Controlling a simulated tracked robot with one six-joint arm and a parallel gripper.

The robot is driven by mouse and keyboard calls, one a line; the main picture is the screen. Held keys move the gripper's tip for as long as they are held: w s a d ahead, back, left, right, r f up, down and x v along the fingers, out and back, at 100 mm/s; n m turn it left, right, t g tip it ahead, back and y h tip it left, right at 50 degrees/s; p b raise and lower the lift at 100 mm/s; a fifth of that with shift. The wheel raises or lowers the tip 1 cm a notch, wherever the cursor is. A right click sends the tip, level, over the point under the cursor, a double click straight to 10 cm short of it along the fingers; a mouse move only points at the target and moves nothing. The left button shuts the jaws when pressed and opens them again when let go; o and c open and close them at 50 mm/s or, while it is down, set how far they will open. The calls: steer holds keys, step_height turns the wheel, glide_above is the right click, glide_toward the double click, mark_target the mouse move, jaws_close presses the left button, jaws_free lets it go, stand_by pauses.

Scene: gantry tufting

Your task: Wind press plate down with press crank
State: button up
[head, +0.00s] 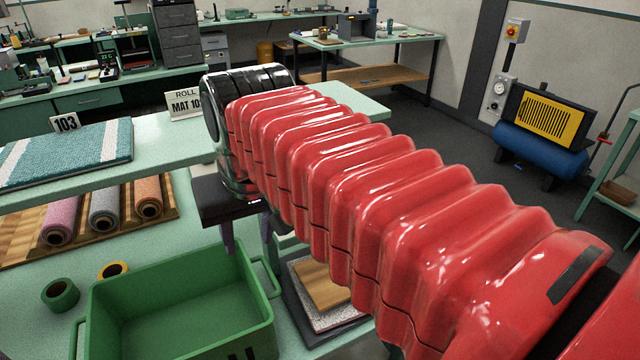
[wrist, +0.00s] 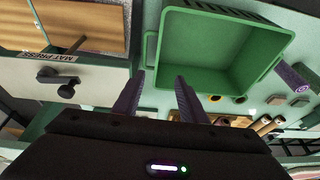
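The mat press (head: 345,318) is partly hidden behind my arm in the head view, with a wooden board (head: 318,284) over a speckled pale layer. In the wrist view the board (wrist: 88,22) is at the upper left, beside a "MAT PRESS" label (wrist: 52,54). A black piece with a short arm and a knob (wrist: 64,83), which looks like the press crank, is left of my fingers and apart from them. My gripper (wrist: 160,76) is open and empty, its purple fingers pointing toward the green bin's side. It also shows below the wrist in the head view (head: 249,236).
A green bin (head: 180,318) stands on the bench close to my gripper. Two tape rolls (head: 61,294) lie left of it. Yarn rolls (head: 104,209) lie on a wooden board under a raised shelf (head: 170,155) bearing a teal mat (head: 75,152).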

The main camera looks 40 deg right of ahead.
steer(key=d+r+m+g, duration=0.3)
steer(key=d+r+m, duration=0.4)
steer(key=d+r, duration=0.8)
steer(key=shift+w+d+m+g+y, duration=0.15)
steer(key=shift+d+m+g+y, duration=0.2)
steer(key=shift+d, duration=0.45)
steer(key=shift+f, duration=6.85)
steer(key=shift+c, duration=0.4)
jaws_close()
steer(key=shift+a, duration=0.15)
